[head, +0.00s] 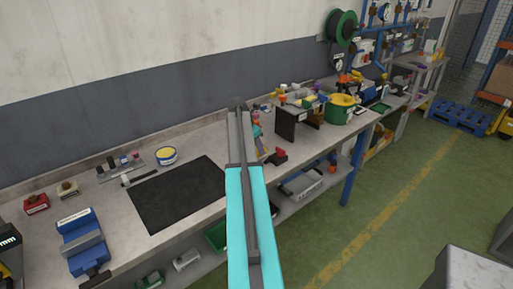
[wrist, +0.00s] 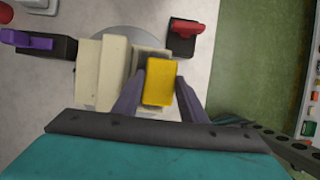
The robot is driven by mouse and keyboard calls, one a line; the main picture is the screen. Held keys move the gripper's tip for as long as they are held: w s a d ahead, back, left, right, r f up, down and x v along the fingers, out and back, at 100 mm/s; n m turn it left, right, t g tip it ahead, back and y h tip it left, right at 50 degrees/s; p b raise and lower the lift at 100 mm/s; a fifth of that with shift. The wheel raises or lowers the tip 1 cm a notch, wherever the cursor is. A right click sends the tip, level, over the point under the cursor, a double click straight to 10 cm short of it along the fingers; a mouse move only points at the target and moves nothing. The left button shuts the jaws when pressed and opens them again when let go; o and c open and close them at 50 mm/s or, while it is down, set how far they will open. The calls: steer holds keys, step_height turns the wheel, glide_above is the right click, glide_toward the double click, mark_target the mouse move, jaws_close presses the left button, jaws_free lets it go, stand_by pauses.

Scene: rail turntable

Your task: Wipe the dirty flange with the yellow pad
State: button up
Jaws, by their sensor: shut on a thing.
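The yellow pad (wrist: 160,84) is between the two dark fingers of my gripper (wrist: 161,90) in the wrist view. The gripper is shut on it. Just past the pad is a stepped cream piece (wrist: 92,72), with a darker grey-brown part beside the pad. A round grey disc (wrist: 118,46) shows partly under it. I cannot tell which part is the flange, see any dirt, or tell whether the pad touches it. In the head view my arm hides most of this spot.
A black block with a red top (wrist: 184,36) stands near the gripper; it also shows in the head view (head: 277,156). A dark block with a purple part (wrist: 38,43) is left. The workbench holds a bare black mat (head: 177,194), a blue vise (head: 82,240) and a yellow-topped tub (head: 165,155).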

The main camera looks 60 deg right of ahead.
steer(key=shift+f, duration=0.5)
stand_by(0.6)
steer(key=shift+d, duration=0.15)
steer(key=shift+s+d, duration=0.3)
steer(key=shift+d, duration=0.55)
steer(key=shift+d, duration=0.1)
steer(key=shift+s+d+p, duration=0.3)
steer(key=shift+s+d, duration=0.05)
steer(key=shift+d, duration=0.5)
steer(key=shift+a+f, duration=0.1)
steer(key=shift+w+a, duration=0.35)
steer(key=shift+a, duration=0.5)
steer(key=shift+p, duration=0.3)
steer(key=shift+w+a, duration=0.2)
steer(key=shift+a, duration=0.3)
steer(key=shift+w+a, duration=0.15)
steer(key=shift+a, duration=0.35)
